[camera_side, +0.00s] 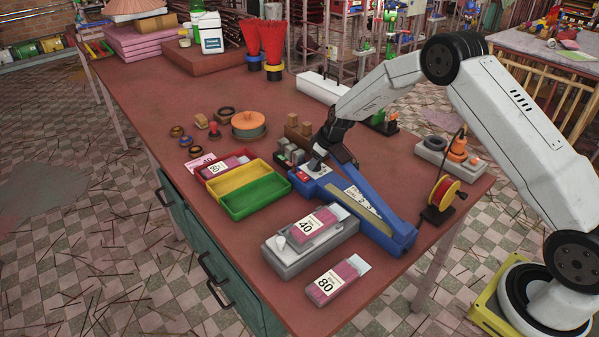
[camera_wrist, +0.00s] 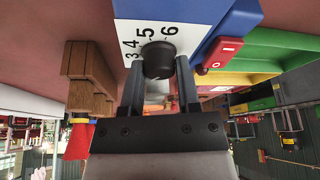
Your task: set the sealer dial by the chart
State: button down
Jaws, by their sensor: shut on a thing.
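The blue sealer (camera_side: 403,236) lies on the bench, with a printed white label (camera_side: 358,197) along its arm, too small to read. Its black dial (camera_wrist: 159,58) stands on a white scale plate (camera_wrist: 128,28) showing 3, 4, 5 and 6. My gripper (camera_wrist: 160,80) is shut on the dial, one finger on each side, and it hides the dial in the side view (camera_side: 318,160). I cannot make out a pointer mark on the dial. A red switch (camera_wrist: 226,50) sits beside the plate. I cannot tell which print is the chart.
Red, yellow and green trays (camera_side: 254,198) stand left of the sealer. A pink packet marked 40 (camera_side: 314,224) lies on a grey device (camera_side: 285,262); one marked 80 (camera_side: 334,283) lies at the front edge. Wooden blocks (camera_side: 298,128) stand behind my gripper.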

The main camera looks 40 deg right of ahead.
jog(key=shift+c, duration=1.6)
grip_release()
jog(key=shift+r, duration=0.15)
jog(key=v, duration=0.7)
jog(key=shift+r, duration=0.25)
jog(key=shift+s, duration=0.15)
